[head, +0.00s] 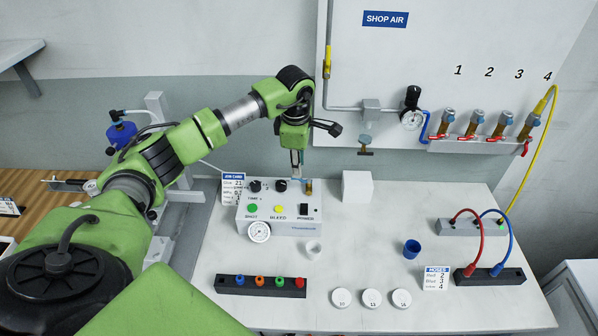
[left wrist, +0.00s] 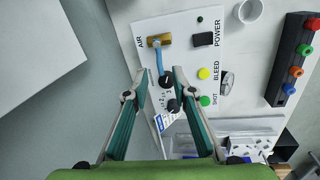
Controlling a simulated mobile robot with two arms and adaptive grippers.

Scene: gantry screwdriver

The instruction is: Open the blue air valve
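The air valve shows in the left wrist view as a brass body (left wrist: 158,41) beside the word AIR on the white control box (left wrist: 185,60). Its blue lever (left wrist: 161,62) runs from the body toward my gripper, roughly crosswise to the brass body. In the head view the brass part (head: 308,187) is at the back right of the box (head: 280,213). My left gripper (left wrist: 161,71) is open, with one fingertip on each side of the lever and gaps on both sides. In the head view the left gripper (head: 297,163) points down over the box's back edge. My right gripper is not in view.
Black knobs (left wrist: 168,93) lie between the fingers in the wrist view. A white block (head: 357,188) stands right of the box. A dark rack with coloured pieces (head: 260,286), a white cup (head: 313,249) and a blue cup (head: 411,248) are in front and right.

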